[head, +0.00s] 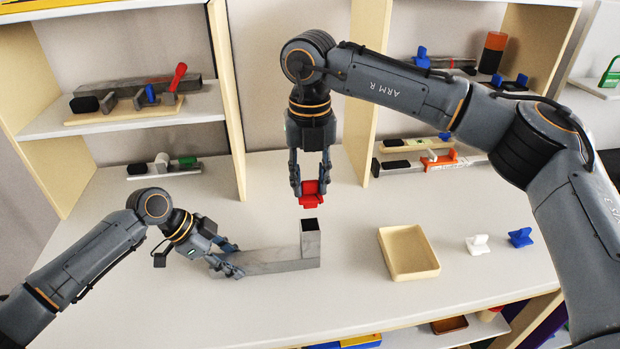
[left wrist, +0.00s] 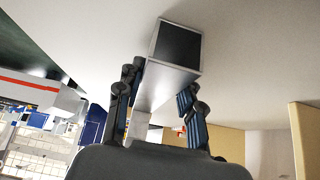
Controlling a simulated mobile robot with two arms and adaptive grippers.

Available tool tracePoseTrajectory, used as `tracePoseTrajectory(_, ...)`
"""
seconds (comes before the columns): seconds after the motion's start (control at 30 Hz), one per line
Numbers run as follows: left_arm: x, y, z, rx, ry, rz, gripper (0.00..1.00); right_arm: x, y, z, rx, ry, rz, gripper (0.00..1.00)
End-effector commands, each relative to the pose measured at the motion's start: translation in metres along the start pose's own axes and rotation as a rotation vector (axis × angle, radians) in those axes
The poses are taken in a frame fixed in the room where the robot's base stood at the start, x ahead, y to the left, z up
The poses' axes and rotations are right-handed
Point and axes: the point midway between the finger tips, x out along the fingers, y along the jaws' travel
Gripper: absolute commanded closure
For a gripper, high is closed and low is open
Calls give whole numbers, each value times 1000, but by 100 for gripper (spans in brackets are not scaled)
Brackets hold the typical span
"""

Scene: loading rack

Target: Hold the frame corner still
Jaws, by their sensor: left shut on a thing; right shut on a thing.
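The grey metal frame corner (head: 312,246) lies on the white tabletop. It has a long flat bar and a short upright square tube with an open dark top at its right end. My left gripper (head: 234,258) is shut on the left end of the bar. In the left wrist view its fingers (left wrist: 158,88) sit on either side of the bar (left wrist: 175,70), whose square end looks dark. My right gripper (head: 310,183) points down, shut on a red piece (head: 311,200). The red piece hangs just above and behind the upright tube, apparently apart from it.
A shallow cream tray (head: 410,270), a white piece (head: 477,244) and a blue piece (head: 520,237) lie to the right on the tabletop (head: 350,300). Shelves with metal bars and clamps stand at the back, between cream uprights (head: 368,75). The table's front middle is clear.

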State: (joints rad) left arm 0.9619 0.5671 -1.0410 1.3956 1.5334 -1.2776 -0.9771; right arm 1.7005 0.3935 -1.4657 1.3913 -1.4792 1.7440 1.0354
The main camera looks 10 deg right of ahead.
Motion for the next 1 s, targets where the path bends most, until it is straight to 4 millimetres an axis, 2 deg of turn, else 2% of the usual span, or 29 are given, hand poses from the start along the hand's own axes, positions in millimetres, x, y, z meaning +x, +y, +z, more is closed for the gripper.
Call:
tracePoseTrajectory(0.03,0,0,1,-1,-2,0,100,0,0,0,0,0,0,94)
tracePoseTrajectory(0.07,0,0,1,-1,-2,0,59,0,0,0,0,0,0,94)
tracePoseTrajectory(0.17,0,0,1,-1,-2,0,39,0,0,0,0,0,0,94)
tracePoseTrajectory(0.57,-5,0,0,0,-1,-1,36,0,0,0,0,0,0,94)
tracePoseTrajectory(0.67,-18,-1,0,0,0,-3,36,0,0,0,0,0,0,94)
tracePoseTrajectory(1.0,-89,-1,1,-1,-1,-3,36,0,0,0,0,0,0,94)
